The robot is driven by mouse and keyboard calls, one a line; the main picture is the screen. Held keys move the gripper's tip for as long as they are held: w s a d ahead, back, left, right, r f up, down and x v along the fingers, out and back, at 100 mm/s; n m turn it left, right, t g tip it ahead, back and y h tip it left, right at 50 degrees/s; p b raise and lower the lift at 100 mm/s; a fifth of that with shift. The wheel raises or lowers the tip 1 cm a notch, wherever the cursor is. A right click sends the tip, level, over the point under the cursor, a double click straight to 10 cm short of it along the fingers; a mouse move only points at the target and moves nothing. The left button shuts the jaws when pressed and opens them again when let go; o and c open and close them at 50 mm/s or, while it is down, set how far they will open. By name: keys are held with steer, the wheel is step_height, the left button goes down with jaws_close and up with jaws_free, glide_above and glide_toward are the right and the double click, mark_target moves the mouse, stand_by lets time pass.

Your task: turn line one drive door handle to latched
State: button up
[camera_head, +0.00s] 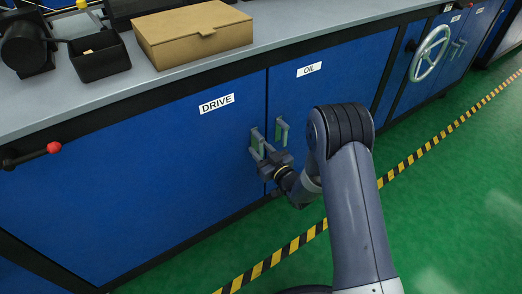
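The blue drive door (150,165) carries a white DRIVE label (217,103) and is in its frame at the left. Its handle (256,138) is a small upright grip with a greenish backing, near the door's right edge. My gripper (261,152) is at this handle, with its grey fingers close around or against its lower part. Contact is too small to make out, and the fingers hide part of the handle. I cannot tell whether the fingers are open or shut.
The oil door (330,95), with its own upright handle (282,131), is just right of my gripper. A red-knobbed lever (53,148) sticks out at the left. A cardboard box (195,36) and black bin (100,62) stand on the counter. A handwheel (429,54) is farther right.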

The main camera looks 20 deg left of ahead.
steer(key=p+v, duration=0.1)
steer(key=v, duration=0.9)
steer(key=shift+s+d+p, duration=0.25)
steer(key=shift+d+p, duration=0.05)
steer(key=shift+p, duration=0.1)
steer(key=b+x, duration=0.2)
steer(key=x, duration=0.9)
steer(key=shift+s+r+p, duration=0.15)
steer(key=shift+s+p, duration=0.05)
steer(key=shift+p, duration=0.45)
steer(key=shift+s+a+m+p, duration=0.2)
steer(key=shift+m+p, duration=0.25)
steer(key=shift+m, duration=0.25)
steer(key=shift+d+f+b, duration=0.1)
steer(key=shift+f+b, duration=0.1)
steer(key=shift+b, duration=0.1)
